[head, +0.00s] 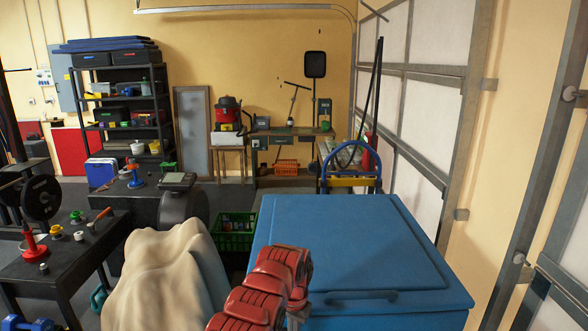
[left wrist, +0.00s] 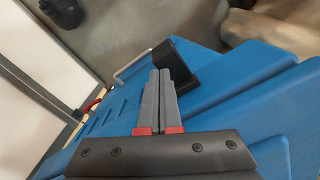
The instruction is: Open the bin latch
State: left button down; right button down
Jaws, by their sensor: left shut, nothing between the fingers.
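The large blue bin (head: 350,240) stands in front of me with its lid down in the head view. A dark handle-like recess (head: 360,296) shows near the lid's front edge. In the left wrist view the blue bin body (left wrist: 235,95) fills the middle, with a black latch-like block (left wrist: 200,72) on it. My left gripper (left wrist: 160,74) is shut and empty, its grey fingertips beside that block; whether they touch it I cannot tell. In the head view my red left arm reaches the bin's front left, and its fingers are hidden. My right gripper is not in view.
A cloth-covered object (head: 160,275) stands left of the bin. A green crate (head: 235,230) is behind it on the floor. A black table (head: 70,270) with small items is at the left. A white panelled wall (head: 425,100) runs close along the bin's right side.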

pick_arm(q)
jog(key=shift+r+p, duration=1.1)
jog(key=shift+r, duration=0.5)
notch_tip(320, 180, up, 2)
jog(key=shift+r+p, duration=0.1)
jog(key=shift+p, duration=0.25)
notch_tip(320, 180, up, 3)
jog(key=shift+f, duration=0.2)
jog(key=shift+r, duration=0.1)
